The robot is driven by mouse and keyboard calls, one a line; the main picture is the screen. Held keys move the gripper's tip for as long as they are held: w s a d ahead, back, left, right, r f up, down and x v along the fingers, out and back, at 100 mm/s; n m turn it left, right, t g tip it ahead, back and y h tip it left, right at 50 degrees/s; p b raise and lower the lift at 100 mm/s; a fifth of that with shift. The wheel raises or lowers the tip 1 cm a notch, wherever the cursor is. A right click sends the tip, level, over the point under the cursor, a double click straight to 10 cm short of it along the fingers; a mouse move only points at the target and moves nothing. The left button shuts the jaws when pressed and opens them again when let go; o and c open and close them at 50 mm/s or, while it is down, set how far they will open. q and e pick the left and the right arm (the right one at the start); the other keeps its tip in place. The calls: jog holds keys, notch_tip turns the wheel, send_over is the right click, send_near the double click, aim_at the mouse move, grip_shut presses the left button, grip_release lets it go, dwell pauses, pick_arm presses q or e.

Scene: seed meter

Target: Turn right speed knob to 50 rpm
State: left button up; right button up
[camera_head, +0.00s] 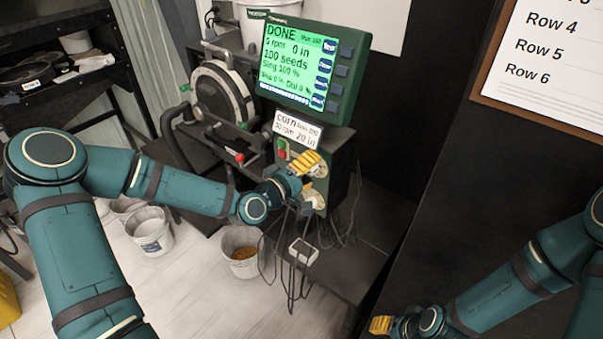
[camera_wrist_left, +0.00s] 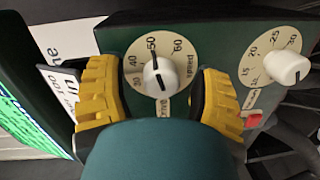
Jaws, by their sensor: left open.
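The speed knob (camera_wrist_left: 160,78) is white, on a cream dial marked 30 to 60, with "Drive" and "Speed" lettering. A dark line on it runs roughly toward the 50; which end is the pointer I cannot tell. My left gripper (camera_wrist_left: 155,95) is open, with one yellow finger on each side of the knob and visible gaps between. In the head view my left gripper (camera_head: 308,164) is at the front of the green control box (camera_head: 343,150) and mostly hides this dial. My right gripper (camera_head: 381,325) shows only partly at the bottom edge.
A second white knob (camera_wrist_left: 287,68), marked 15 to 30, and a red button (camera_wrist_left: 253,119) are close by. The screen (camera_head: 297,65) reads DONE, 0 rpm, 100 seeds. A card (camera_head: 297,130) reads corn, 30 rpm, 20 in. Cables (camera_head: 292,270) hang below the box.

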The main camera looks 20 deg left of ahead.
pick_arm(q)
jog(key=v, duration=1.1)
jog(key=shift+s, duration=0.4)
jog(key=shift+a+r, duration=0.1)
jog(key=shift+a, duration=0.05)
